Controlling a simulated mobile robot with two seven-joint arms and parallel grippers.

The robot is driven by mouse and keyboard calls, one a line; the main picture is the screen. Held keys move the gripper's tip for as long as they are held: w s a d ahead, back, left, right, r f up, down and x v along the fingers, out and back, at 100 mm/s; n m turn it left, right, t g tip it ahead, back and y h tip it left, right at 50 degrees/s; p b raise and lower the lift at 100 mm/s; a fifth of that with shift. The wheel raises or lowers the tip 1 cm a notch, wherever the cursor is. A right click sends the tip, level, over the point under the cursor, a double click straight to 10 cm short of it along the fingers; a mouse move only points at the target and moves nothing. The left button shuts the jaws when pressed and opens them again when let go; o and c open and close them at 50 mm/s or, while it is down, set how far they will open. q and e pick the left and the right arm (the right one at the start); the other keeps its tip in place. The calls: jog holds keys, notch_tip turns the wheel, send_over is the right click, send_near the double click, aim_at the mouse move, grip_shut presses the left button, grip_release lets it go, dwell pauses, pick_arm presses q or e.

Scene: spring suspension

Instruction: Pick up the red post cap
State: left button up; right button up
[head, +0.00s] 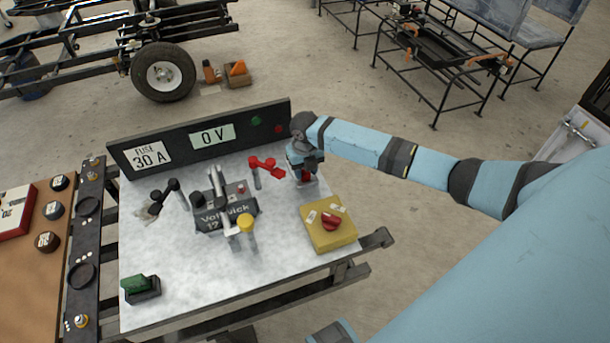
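My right gripper (304,175) points down over the back right of the white-topped bench. A small red thing (306,178), probably the red post cap, shows at its fingertips, partly hidden by the gripper. I cannot tell whether the fingers are closed on it or only around it. The dark battery (226,212) marked "Voltwick" stands left of the gripper. A red cable clamp (265,165) stands just left of the gripper, and a yellow-topped piece (246,223) is in front of the battery. My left gripper is not in view.
A black panel (205,138) reading "0 V" borders the bench's back. A black clamp (165,190) and a green block (138,285) are at left. The bench's front middle is clear.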

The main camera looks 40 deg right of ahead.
jog(key=shift+f, duration=0.8)
jog(key=shift+c, duration=0.2)
jog(key=c, duration=0.5)
jog(key=shift+r, duration=0.1)
